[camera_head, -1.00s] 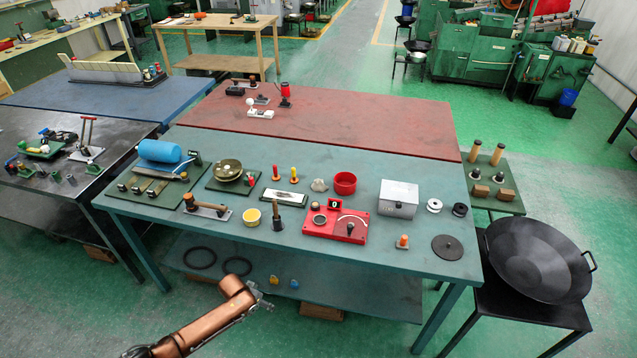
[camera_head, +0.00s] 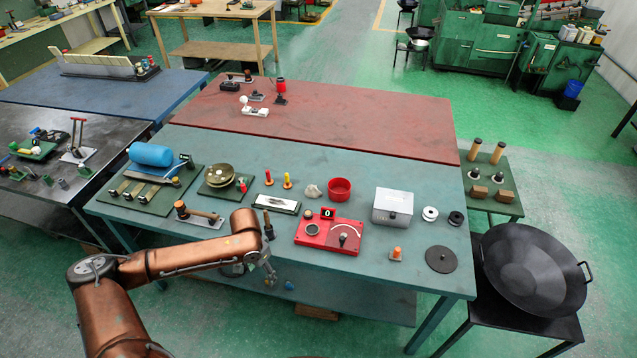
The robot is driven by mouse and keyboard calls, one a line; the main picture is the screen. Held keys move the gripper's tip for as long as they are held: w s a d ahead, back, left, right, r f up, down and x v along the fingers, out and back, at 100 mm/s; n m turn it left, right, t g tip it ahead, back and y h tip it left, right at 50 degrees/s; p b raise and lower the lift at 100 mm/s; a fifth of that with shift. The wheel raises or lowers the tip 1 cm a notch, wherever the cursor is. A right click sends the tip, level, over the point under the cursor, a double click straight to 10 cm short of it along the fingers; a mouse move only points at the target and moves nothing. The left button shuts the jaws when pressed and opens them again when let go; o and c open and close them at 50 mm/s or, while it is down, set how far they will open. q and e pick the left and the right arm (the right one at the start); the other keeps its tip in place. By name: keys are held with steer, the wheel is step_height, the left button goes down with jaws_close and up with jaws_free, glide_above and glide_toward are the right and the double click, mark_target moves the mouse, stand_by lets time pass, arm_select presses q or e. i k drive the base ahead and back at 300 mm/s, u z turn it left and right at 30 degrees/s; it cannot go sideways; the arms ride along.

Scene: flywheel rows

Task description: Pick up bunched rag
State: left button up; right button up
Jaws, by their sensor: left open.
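The bunched rag (camera_head: 312,191) is a small, pale grey, crumpled lump on the teal table (camera_head: 385,261). It lies just left of a red round bowl (camera_head: 340,189) and behind the red panel box. My left gripper (camera_head: 270,276) is in front of the table's near edge, below and left of the rag and well apart from it. It is open, with nothing seen between its fingers. My copper left arm covers part of the table's front left, and the yellow cup seen there before is hidden. My right gripper is not in view.
A red panel box (camera_head: 328,235) and a white-topped block (camera_head: 276,204) stand in front of the rag. A silver box (camera_head: 393,206) is at right. Some bare tabletop lies behind the rag.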

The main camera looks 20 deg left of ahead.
mark_target(312, 191)
steer(key=i, duration=1.65)
